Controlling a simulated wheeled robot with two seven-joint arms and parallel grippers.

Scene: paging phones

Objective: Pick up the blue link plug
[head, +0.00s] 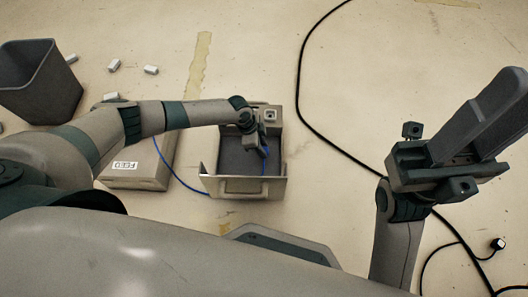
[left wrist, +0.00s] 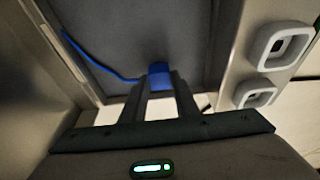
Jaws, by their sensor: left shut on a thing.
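The blue link plug (left wrist: 159,75) sits between the fingertips of my left gripper (left wrist: 160,90) in the left wrist view, and the jaws are shut on it. Its blue cable (left wrist: 95,68) runs off to the upper left over a dark surface. In the head view my left gripper (head: 262,150) is over the open grey box (head: 243,186), mostly hiding the plug. The blue cable (head: 185,180) runs from the box labelled FEED (head: 140,184) to the open box. My right gripper (head: 480,120) is at the right, away from the boxes; its jaw gap is unclear.
White-rimmed sockets (left wrist: 288,45) are beside the plug in the left wrist view. A dark bin (head: 40,85) stands at the far left, with several small white blocks (head: 151,70) nearby. A black cable (head: 310,110) crosses the floor, which is otherwise mostly clear.

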